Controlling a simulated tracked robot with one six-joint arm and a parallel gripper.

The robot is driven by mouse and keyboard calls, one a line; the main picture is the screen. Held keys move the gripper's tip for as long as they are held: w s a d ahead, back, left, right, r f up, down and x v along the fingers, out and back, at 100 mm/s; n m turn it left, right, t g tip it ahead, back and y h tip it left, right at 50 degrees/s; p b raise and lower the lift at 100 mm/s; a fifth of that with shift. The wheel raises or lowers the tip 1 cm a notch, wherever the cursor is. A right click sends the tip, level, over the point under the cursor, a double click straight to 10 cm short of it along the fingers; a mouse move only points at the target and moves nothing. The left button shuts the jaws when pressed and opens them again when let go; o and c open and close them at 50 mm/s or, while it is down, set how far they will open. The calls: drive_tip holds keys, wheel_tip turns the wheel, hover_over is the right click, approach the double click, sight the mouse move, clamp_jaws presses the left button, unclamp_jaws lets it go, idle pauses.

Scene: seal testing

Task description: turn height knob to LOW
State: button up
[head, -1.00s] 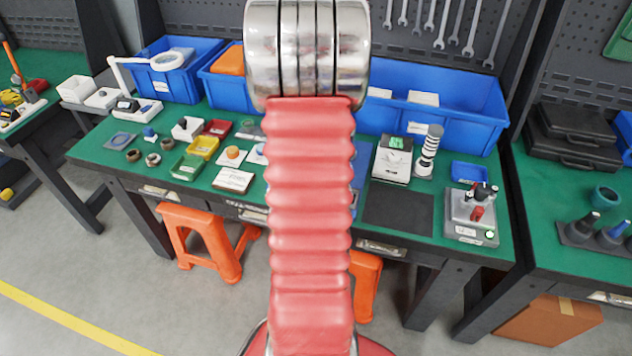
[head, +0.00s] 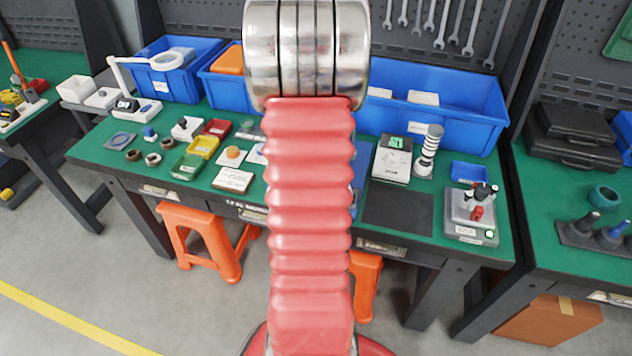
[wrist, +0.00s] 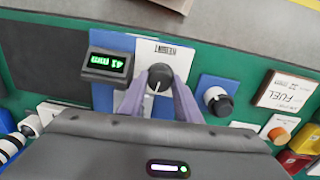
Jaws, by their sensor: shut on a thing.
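In the wrist view a round black knob (wrist: 159,74) with a white pointer line sits on a white plate (wrist: 148,47) with a small printed label, too small and inverted to read surely. My gripper (wrist: 160,80) has its two purple-grey fingers on either side of the knob and is shut on it. The pointer line runs roughly up and down in the picture, slightly tilted. Left of the plate, a small dark display (wrist: 107,64) shows green digits upside down, apparently 41 mm. In the head view my arm hides the knob and the gripper.
Right of the knob stands a white cylinder with a black end (wrist: 216,100) on a blue plate. Farther right are a FUEL card (wrist: 290,90) and an orange button (wrist: 279,134). A dark mat (wrist: 45,58) lies to the left. In the head view, blue bins (head: 440,112) line the bench's back.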

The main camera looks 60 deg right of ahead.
drive_tip(key=shift+n, duration=1)
drive_tip(key=o, duration=1.1)
drive_tip(key=shift+c, duration=0.2)
wheel_tip(320, 180, up, 14)
drive_tip(key=shift+w+a, duration=0.15)
drive_tip(key=shift+w, duration=0.15)
drive_tip(key=shift+f, duration=0.15)
